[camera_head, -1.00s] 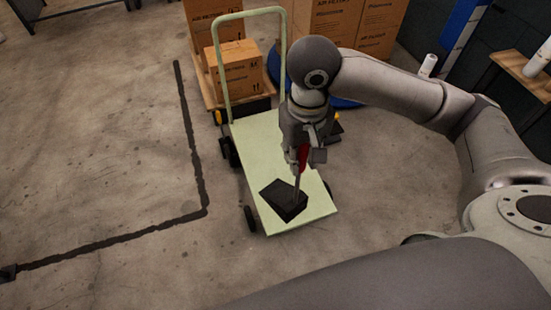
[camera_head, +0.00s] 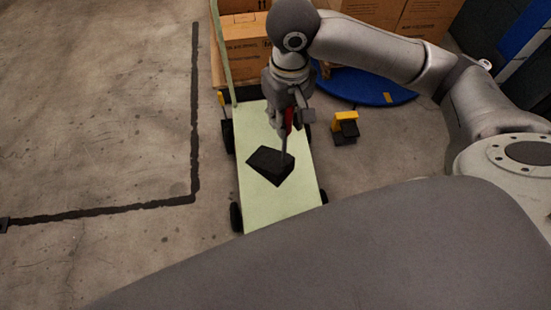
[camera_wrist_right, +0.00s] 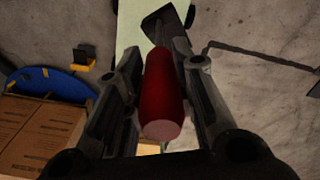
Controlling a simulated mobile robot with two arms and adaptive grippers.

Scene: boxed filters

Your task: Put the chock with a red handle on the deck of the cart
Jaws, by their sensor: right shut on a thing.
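The chock is a black wedge (camera_head: 270,166) on a thin rod with a red handle (camera_head: 289,119). My right gripper (camera_head: 289,116) is shut on the red handle. In the right wrist view the handle (camera_wrist_right: 164,95) lies between the two fingers (camera_wrist_right: 160,92). The wedge shows over the pale green deck of the cart (camera_head: 272,208); whether it touches the deck or hangs just above it I cannot tell. My left gripper is not in view.
Boxes (camera_head: 247,40) stand behind the cart by its upright handle (camera_head: 222,50). A yellow and black chock (camera_head: 345,126) is on the floor right of the cart, near a blue round base (camera_head: 375,88). Floor left of the cart is clear, with a black line (camera_head: 195,110).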

